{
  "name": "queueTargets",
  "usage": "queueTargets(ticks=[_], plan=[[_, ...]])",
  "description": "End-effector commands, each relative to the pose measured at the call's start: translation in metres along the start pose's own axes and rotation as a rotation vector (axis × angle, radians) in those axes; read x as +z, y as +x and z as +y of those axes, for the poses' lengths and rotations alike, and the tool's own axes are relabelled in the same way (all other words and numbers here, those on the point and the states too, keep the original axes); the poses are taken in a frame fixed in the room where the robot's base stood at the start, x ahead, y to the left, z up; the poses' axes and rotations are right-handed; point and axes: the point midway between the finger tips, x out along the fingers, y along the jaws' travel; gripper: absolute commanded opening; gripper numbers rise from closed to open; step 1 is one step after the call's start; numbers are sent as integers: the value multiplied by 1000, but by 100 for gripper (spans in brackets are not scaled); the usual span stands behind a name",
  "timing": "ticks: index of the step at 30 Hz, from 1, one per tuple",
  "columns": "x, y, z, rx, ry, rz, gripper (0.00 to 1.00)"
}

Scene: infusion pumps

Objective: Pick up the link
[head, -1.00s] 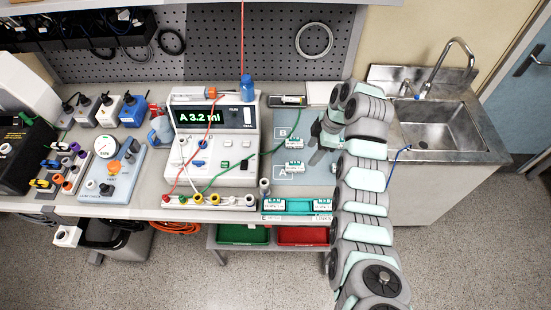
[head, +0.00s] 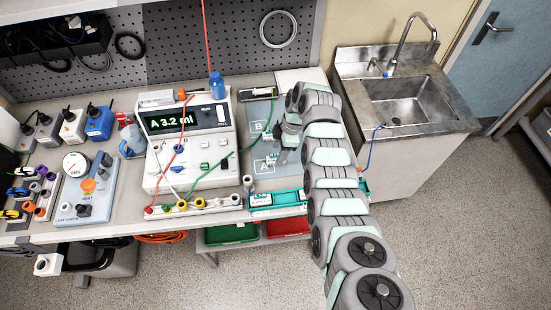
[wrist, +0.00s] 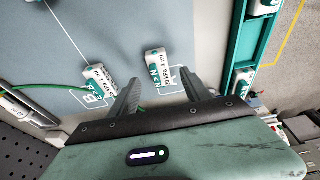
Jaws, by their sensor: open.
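Two small white-and-green labelled blocks, which look like links, lie on the grey-blue mat (wrist: 128,30). The block by the A mark (wrist: 158,65) reads "4 ml" and sits in front of my gripper, between the lines of its fingers. The block by the B mark (wrist: 95,82) reads "2 ml" and lies outside the left finger. My gripper (wrist: 160,80) is open and empty, its fingertips near the A block; contact cannot be told. In the head view my arm partly hides the mat.
A teal tray (wrist: 242,48) holding similar blocks is to the right in the wrist view. In the head view, the pump tester (head: 188,140) stands left of the mat, with a green cable running to the mat. A sink (head: 410,100) is at the right.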

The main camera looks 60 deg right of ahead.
Motion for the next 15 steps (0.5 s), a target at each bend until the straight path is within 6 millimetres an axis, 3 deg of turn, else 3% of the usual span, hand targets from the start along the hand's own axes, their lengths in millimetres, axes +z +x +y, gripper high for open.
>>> queueTargets(ticks=[7,15], plan=[[1,22,-2,-6,2,0,56],[1,26,0,-1,2,-1,56]])
